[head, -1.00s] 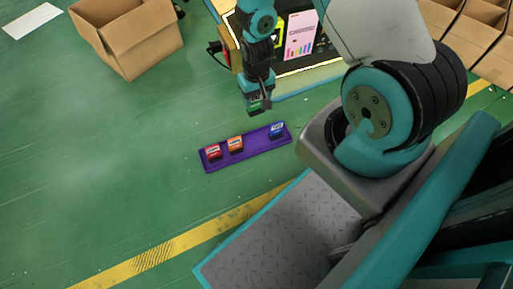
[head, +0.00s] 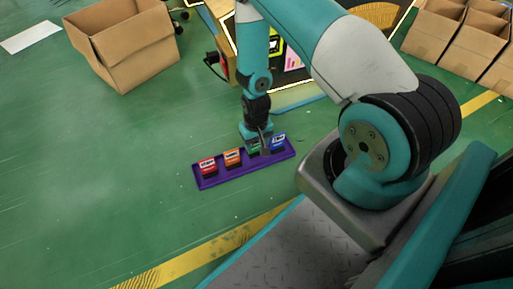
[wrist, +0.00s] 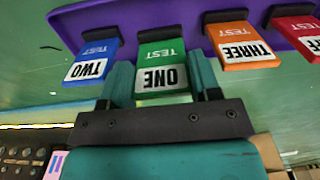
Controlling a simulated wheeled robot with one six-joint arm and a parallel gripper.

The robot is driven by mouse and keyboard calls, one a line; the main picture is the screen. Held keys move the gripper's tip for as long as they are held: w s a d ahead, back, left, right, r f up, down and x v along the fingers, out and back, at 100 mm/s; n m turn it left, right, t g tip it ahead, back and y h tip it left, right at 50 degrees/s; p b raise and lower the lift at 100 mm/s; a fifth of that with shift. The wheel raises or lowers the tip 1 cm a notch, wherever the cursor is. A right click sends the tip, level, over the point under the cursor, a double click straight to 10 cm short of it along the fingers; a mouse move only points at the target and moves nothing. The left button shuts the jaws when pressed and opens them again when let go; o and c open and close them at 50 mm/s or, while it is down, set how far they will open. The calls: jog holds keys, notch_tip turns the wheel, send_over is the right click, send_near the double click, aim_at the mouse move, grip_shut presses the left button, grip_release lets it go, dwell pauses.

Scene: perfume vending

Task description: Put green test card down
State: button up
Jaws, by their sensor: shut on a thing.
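The green test card (wrist: 162,66), marked "TEST ONE", is between the fingers of my gripper (wrist: 162,88) in the wrist view. My gripper (head: 258,146) is shut on it over the purple tray (head: 215,180). The card (head: 254,148) is partly hidden by my gripper in the head view. It lines up with the gap between the blue card (head: 279,141) and the orange card (head: 233,157). The red card (head: 207,166) is at the tray's left end. I cannot tell whether the green card touches the tray (wrist: 190,14).
An open cardboard box (head: 125,45) stands on the green floor at the upper left. More boxes (head: 440,35) stand at the upper right. A yellow floor line (head: 190,262) runs in front. The floor left of the tray is clear.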

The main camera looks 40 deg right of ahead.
aim_at(255, 146)
notch_tip(255, 146, down, 2)
jog(key=shift+f+b, duration=0.15)
jog(key=shift+b, duration=0.2)
jog(key=o, duration=0.5)
jog(key=shift+f, duration=0.1)
jog(key=shift+c, duration=0.2)
jog(key=o, duration=0.4)
jog(key=shift+o, duration=0.2)
jog(key=shift+r, duration=0.2)
